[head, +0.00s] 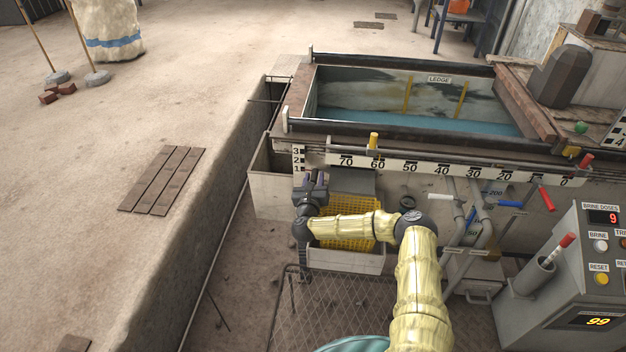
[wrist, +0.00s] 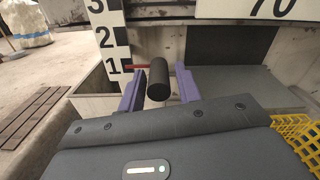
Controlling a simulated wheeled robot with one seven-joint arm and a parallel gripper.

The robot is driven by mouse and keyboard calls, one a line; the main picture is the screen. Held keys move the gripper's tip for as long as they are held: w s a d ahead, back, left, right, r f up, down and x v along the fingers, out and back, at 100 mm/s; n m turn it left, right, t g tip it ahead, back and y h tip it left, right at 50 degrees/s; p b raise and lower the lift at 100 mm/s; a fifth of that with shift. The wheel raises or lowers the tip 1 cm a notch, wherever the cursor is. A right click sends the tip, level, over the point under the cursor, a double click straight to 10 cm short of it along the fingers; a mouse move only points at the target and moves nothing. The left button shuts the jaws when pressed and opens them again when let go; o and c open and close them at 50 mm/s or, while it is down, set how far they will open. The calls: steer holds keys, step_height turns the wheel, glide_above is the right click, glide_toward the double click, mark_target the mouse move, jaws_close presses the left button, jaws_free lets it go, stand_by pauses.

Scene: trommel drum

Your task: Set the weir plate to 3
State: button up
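A white scale (head: 298,158) with black 3, 2 and 1 stands at the left end of the tank front. In the wrist view the scale (wrist: 114,45) has a thin red pointer (wrist: 136,67) beside it, level with the 1. The pointer runs to a black cylindrical handle (wrist: 158,80). My gripper (head: 317,178) is at this handle, just below the scale in the head view. In the wrist view its purple fingers (wrist: 158,92) are open, one on each side of the handle, with small gaps showing. A dark grey plate (wrist: 228,48) is behind the handle; its link to the handle is unclear.
A yellow mesh basket (head: 345,235) sits below and right of my gripper. A long ruler (head: 410,167) runs along the tank front above. A control box (head: 577,270) stands at right. A floor edge drops off at left.

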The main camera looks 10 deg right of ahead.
jaws_close()
step_height(320, 180, up, 8)
steer(key=p, duration=0.4)
steer(key=shift+w+d+f+p, duration=0.1)
steer(key=shift+f+p, duration=0.05)
steer(key=shift+p, duration=0.15)
steer(key=shift+r, duration=0.35)
steer(key=shift+o, duration=1.5)
jaws_free()
steer(key=shift+r, duration=0.1)
